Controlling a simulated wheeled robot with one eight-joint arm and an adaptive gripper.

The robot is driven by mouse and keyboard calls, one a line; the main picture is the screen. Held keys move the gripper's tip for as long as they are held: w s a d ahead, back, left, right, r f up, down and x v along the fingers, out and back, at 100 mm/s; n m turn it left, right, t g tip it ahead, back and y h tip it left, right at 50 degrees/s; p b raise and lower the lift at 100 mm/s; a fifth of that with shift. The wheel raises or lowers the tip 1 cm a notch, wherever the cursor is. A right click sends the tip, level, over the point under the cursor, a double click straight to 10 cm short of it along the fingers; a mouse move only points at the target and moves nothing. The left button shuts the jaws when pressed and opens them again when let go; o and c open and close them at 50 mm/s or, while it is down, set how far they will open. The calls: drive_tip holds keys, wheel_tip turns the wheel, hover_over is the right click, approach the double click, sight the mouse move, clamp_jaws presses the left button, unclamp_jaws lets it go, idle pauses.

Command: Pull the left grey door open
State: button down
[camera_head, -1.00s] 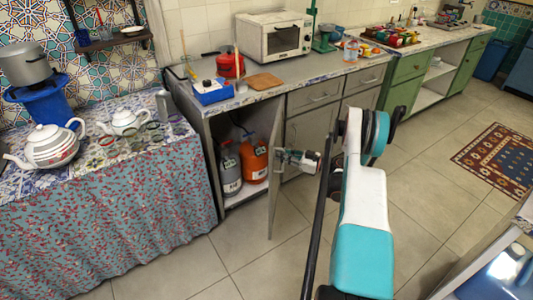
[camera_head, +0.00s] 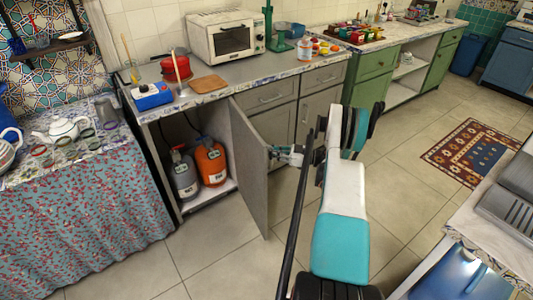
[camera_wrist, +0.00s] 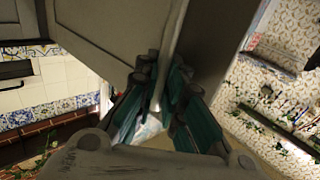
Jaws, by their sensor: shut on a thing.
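The left grey door (camera_head: 250,175) stands swung out from the counter's lower cabinet, and its inner face shows in the head view. In the wrist view, the teal-padded fingers (camera_wrist: 160,85) meet around a thin light bar. The fingers hide much of the handle.
Grey doors and drawers (camera_head: 273,95) stand closed to the right. A table with a patterned red-and-teal cloth (camera_head: 95,215) is at the left. Tiled floor (camera_head: 215,262) is clear in front of the cabinet. A worktop (camera_head: 490,245) stands close at the lower right.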

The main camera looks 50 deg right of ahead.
drive_tip(key=shift+d+r, duration=0.2)
drive_tip(key=shift+r, duration=0.1)
drive_tip(key=c, duration=1.7)
unclamp_jaws()
drive_tip(key=shift+s, duration=0.1)
drive_tip(key=v, duration=1.1)
drive_tip(key=shift+s+d+f, duration=0.2)
drive_tip(key=shift+s, duration=0.1)
